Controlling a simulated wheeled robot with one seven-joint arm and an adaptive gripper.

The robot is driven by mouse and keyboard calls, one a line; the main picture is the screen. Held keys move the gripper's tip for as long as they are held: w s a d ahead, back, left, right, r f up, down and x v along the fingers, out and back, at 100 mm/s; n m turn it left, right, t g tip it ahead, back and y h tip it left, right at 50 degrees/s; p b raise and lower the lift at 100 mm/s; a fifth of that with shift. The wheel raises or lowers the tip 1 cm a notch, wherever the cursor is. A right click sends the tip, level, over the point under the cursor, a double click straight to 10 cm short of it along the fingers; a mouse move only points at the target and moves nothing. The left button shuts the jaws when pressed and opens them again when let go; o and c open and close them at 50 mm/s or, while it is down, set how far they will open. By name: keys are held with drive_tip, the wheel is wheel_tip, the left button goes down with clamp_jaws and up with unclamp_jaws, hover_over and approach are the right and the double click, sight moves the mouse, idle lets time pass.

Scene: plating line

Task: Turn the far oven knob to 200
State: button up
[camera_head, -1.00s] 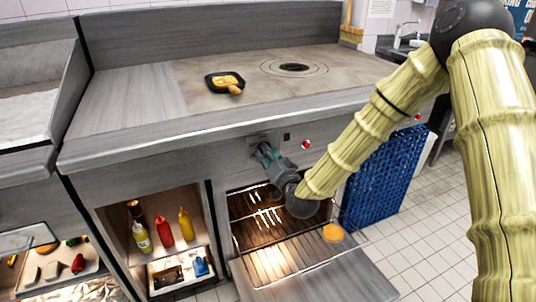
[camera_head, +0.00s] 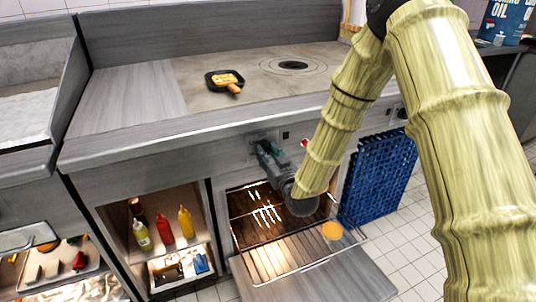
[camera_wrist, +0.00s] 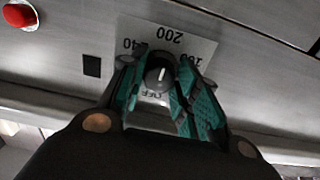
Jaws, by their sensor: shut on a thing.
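The oven knob (camera_wrist: 160,72) is a small dark round knob with a white line, on a pale dial plate (camera_wrist: 196,48) on the oven front. In the wrist view the plate reads upside down, with 200 above the knob and OFF below it. The white line runs nearly upright along the 200–OFF direction; I cannot tell which end is its pointer. My gripper (camera_wrist: 158,90) has its teal fingers on either side of the knob and is shut on it. In the head view my gripper (camera_head: 266,150) meets the panel and hides the knob.
A red button (camera_wrist: 20,15) sits beside the dial. Below, the oven door (camera_head: 315,280) hangs open with a rack (camera_head: 280,258) out. A blue crate (camera_head: 380,175) stands right of the oven. A small pan (camera_head: 222,77) with food is on the cooktop.

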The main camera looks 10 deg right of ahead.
drive_tip(key=shift+d, duration=0.1)
idle(0.4)
drive_tip(key=o, duration=1)
drive_tip(key=shift+f, duration=0.1)
drive_tip(key=v, duration=1.2)
